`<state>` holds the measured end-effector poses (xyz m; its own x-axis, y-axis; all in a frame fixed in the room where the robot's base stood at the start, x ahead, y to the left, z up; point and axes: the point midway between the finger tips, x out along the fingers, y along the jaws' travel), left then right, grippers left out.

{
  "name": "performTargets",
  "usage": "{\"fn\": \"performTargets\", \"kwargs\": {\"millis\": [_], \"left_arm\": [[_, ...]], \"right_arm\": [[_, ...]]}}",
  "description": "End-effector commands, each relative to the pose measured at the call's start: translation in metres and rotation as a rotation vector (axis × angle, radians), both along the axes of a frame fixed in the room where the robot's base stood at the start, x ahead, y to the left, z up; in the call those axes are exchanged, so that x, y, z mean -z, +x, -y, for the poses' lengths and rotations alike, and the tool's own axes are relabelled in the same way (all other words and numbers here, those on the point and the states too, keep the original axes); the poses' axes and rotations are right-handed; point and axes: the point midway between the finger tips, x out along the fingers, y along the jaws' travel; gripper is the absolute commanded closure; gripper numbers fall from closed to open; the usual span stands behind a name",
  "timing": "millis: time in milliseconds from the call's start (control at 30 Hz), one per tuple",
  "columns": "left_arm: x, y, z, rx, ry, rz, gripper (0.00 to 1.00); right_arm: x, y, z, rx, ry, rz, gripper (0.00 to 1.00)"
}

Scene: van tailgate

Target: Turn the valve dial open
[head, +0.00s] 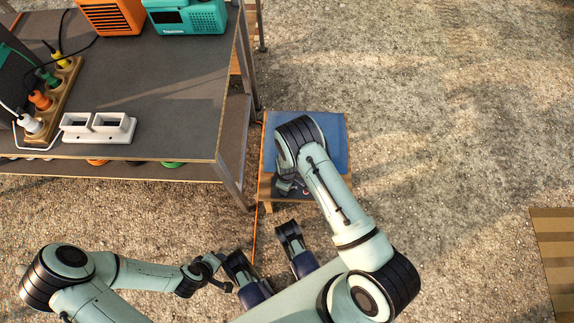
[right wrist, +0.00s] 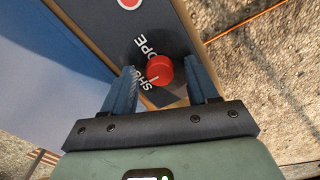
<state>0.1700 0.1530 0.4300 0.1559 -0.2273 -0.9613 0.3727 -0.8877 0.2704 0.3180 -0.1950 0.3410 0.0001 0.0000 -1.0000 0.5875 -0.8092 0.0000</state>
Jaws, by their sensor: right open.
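The valve dial (right wrist: 160,71) is a round red knob with a pale mark, on a dark panel in the right wrist view. White lettering beside it reads partly as SHUT and OPEN; the mark lies on the side near the SHUT lettering. My right gripper (right wrist: 159,64) is open, with one finger on each side of the dial; I cannot tell whether they touch it. In the head view my right arm covers most of the dial's area beside the blue-topped stand (head: 336,130). My left gripper (head: 214,267) is low at the lower left, away from the dial; its fingers are unclear.
A dark workbench (head: 160,85) stands at the upper left, with a power strip (head: 52,103), a white double socket (head: 98,127) and a teal box (head: 187,17) on it. An orange cable (head: 254,225) runs along the ground. The gravel at right is mostly clear.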

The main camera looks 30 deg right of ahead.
Motion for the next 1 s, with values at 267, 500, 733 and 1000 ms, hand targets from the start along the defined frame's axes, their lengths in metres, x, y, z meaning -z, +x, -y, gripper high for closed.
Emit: {"fn": "performTargets", "kwargs": {"millis": [267, 500, 733, 1000], "left_arm": [[-0.0002, -0.0001, 0.0001, 0.000, 0.000, -0.001, 0.57], [0.0002, -0.0002, 0.0001, 0.000, 0.000, -0.001, 0.57], [0.0025, 0.0023, -0.0010, -0.002, 0.003, 0.006, 0.57], [0.0075, 0.0090, -0.0045, -0.009, 0.012, 0.023, 0.57]], "right_arm": [[-0.0005, 0.0000, 0.0000, 0.000, 0.000, 0.000, 0.93], [-0.0005, 0.0001, 0.0000, 0.008, 0.000, 0.000, 0.97], [-0.0004, 0.0004, 0.0001, 0.083, 0.000, 0.000, 0.97], [-0.0001, 0.0002, -0.0001, 0.290, 0.000, 0.000, 0.97]]}}
